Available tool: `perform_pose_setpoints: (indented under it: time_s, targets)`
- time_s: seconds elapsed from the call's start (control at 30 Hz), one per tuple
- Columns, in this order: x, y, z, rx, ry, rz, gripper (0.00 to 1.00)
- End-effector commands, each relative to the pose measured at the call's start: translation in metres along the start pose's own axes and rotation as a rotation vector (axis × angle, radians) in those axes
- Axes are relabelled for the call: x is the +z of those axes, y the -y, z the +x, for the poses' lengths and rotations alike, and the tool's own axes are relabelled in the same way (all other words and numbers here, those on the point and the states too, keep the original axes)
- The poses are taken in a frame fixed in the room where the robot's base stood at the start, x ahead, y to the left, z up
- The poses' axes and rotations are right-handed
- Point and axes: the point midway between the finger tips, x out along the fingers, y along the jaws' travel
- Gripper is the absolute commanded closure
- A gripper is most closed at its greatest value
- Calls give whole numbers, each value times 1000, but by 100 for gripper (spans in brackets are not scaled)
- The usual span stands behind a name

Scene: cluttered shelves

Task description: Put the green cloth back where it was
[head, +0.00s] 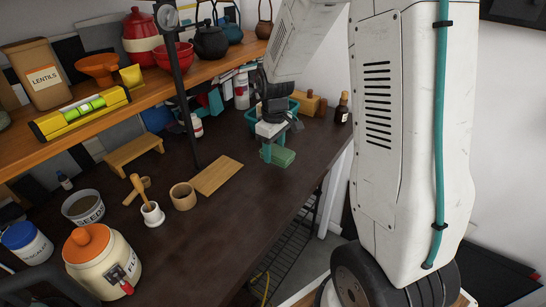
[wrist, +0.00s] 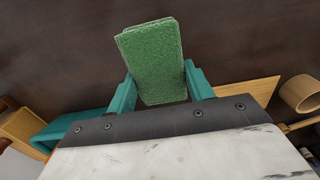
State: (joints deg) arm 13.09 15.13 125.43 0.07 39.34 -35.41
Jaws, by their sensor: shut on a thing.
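The green cloth (wrist: 152,58) is a folded rectangular block held between the two teal fingers of my gripper (wrist: 158,88) in the wrist view. In the head view the cloth (head: 281,157) hangs at the fingertips of my gripper (head: 272,150), over the dark table near its right part. I cannot tell whether the cloth touches the table top. My gripper is shut on the cloth. A teal bin (head: 287,108) stands behind my gripper, partly hidden by it.
A wooden board (head: 217,176) and a wooden cup (head: 183,196) stand left of my gripper. A dark bottle (head: 342,108) stands at the back right, near a wooden block (head: 308,104). A black post (head: 182,90) rises at the shelf edge. The table's front middle is bare.

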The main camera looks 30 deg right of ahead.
Motion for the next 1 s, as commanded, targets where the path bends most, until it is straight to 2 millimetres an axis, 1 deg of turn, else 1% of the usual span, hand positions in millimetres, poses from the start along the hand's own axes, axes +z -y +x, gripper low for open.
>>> perform_pose_setpoints:
  time_s: [0.07,0.2,0.3,0.63,0.67,0.7,0.73,1.0]
  targets:
    - [-8,-2,2,0,1,-1,74]
    - [-5,-1,27,-3,5,0,74]
    - [-5,-1,36,-2,2,0,74]
    - [-5,-2,39,-1,1,0,74]
    - [-5,-2,39,0,1,0,46]
    - [-5,-2,39,0,0,0,34]
    - [-5,-2,39,0,0,0,26]
    - [-5,-2,38,0,0,0,26]
